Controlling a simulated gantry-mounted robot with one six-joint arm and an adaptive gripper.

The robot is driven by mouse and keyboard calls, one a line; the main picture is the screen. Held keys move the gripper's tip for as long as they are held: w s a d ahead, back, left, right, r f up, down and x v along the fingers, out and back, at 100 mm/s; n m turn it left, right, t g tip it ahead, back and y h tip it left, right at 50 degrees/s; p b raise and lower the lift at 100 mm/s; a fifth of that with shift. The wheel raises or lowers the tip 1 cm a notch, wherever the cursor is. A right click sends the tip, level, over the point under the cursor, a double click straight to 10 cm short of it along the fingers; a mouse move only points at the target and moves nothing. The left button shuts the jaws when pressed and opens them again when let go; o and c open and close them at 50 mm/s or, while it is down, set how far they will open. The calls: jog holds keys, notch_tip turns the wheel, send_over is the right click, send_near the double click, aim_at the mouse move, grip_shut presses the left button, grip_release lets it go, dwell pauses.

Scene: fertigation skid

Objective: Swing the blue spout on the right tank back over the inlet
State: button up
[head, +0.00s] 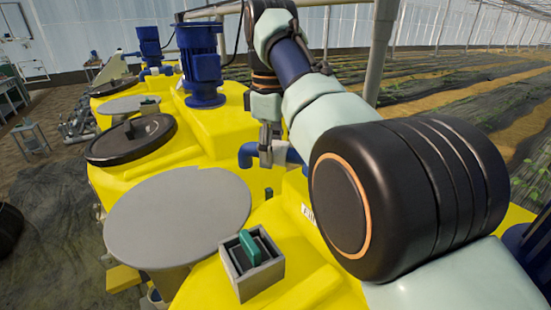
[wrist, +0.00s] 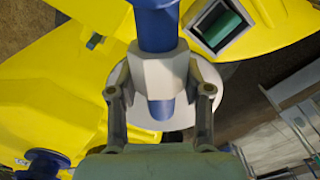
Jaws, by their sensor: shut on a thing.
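My gripper (head: 265,152) is shut on the spout at this collar, with one finger on each side in the wrist view (wrist: 160,92). A pale grey disc (wrist: 207,78) lies behind the spout in that view. I cannot tell for certain which opening is the inlet.
A large grey round top (head: 178,217) stands in front left. A grey square box with a green handle (head: 252,248) is near the front. A black lid (head: 130,140) and blue motor (head: 202,68) stand farther back. My arm hides much of the right side.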

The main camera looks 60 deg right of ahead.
jog(key=o, duration=1.4)
